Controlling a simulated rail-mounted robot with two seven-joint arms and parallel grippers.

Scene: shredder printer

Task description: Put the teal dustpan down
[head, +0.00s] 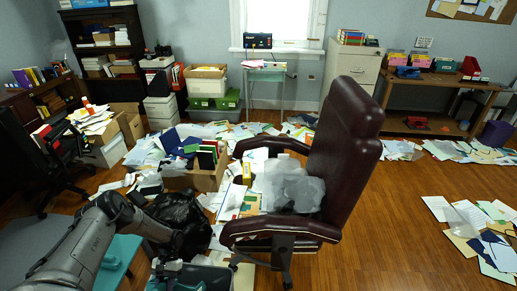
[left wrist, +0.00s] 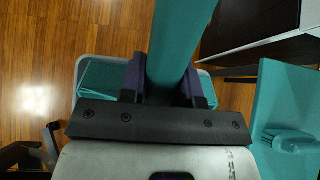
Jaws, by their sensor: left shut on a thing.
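My left gripper (left wrist: 166,88) is shut on a long, smooth teal part of the teal dustpan (left wrist: 180,35), which stands between its two dark finger pads in the left wrist view. The dustpan runs out of the top of that view, so its far end is hidden. In the head view my left arm comes in at the bottom left, and its gripper (head: 166,268) is low beside a black bag. The dustpan cannot be made out clearly there. My right gripper is not in view.
A maroon office chair (head: 345,150) bearing a clear bag (head: 290,186) stands right of the gripper. A black bag (head: 182,215) and a cardboard box (head: 207,176) stand nearby. Papers cover much of the floor. Bare wood floor (head: 385,225) shows right of the chair.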

